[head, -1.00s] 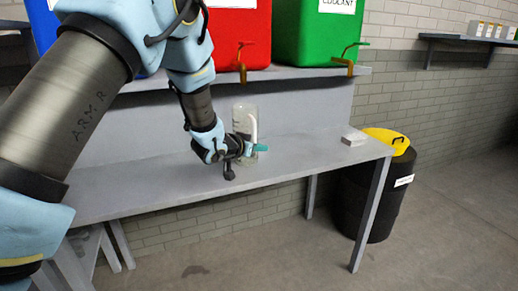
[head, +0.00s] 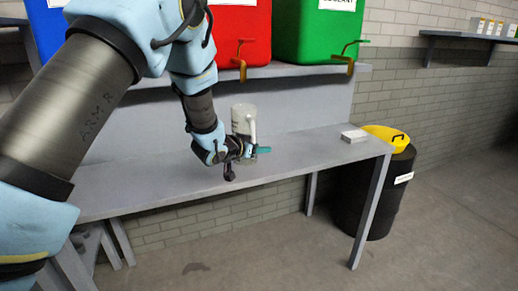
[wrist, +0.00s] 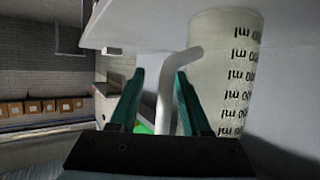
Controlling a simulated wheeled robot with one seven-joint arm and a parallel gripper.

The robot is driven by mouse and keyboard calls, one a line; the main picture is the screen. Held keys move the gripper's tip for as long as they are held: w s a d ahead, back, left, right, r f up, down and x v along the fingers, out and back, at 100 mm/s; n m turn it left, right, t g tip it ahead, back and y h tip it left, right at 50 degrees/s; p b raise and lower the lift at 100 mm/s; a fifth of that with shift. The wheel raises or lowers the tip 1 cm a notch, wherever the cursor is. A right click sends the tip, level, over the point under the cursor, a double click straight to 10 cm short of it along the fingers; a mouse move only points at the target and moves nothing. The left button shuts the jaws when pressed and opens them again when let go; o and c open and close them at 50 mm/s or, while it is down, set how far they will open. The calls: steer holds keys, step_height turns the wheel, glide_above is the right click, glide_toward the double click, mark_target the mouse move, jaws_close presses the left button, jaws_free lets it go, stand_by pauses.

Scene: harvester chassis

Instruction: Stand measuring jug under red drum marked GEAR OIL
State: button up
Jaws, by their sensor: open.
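The measuring jug (head: 240,118), pale and translucent with a light handle, stands upright on the grey bench (head: 310,146). In the picture it is below the tap (head: 241,60) of the red drum (head: 242,32); I cannot tell whether it is straight under it in depth. The drum's label is cut off at the top. My gripper (head: 262,151) is at the jug's near side, fingers open. In the wrist view the gripper (wrist: 160,85) has the jug's handle between its open fingers, with clear gaps. The jug (wrist: 222,60) shows volume marks there.
A blue drum (head: 47,25) and a green COOLANT drum (head: 312,35) flank the red one on the shelf (head: 290,71). A small white box (head: 354,136) lies on the right of the bench. A black barrel with a yellow top (head: 372,192) stands beyond the bench end.

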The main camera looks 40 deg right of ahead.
steer(key=b+v, duration=0.2)
steer(key=v, duration=1)
steer(key=w+a+f+n+t+y, duration=0.1)
steer(key=w+a+n+y, duration=0.25)
steer(key=a, duration=0.55)
steer(key=w+a+n+t+y, duration=0.2)
steer(key=w+a, duration=0.3)
steer(key=a, duration=0.4)
steer(key=w+a+f+n+t+y, duration=0.1)
steer(key=w+a+n+y, duration=0.2)
steer(key=a, duration=0.6)
steer(key=s+a+n+g+y, duration=0.1)
steer(key=s+a+n, duration=0.1)
steer(key=a, duration=0.5)
steer(key=s+a+f+n+g+y, duration=0.1)
steer(key=s+a+n+g+y, duration=0.1)
steer(key=s+a, duration=0.3)
steer(key=s+a+n+g+y, duration=0.1)
steer(key=s+a, duration=0.3)
steer(key=a, duration=0.5)
steer(key=shift+s+f+n+g, duration=0.25)
steer(key=shift+f+n+g, duration=0.15)
steer(key=shift+g, duration=0.3)
steer(key=shift+a+r+y, duration=0.1)
steer(key=shift+a+y, duration=0.05)
steer(key=shift+y, duration=0.1)
step_height(320, 180, up, 4)
steer(key=p, duration=0.4)
steer(key=shift+r, duration=0.2)
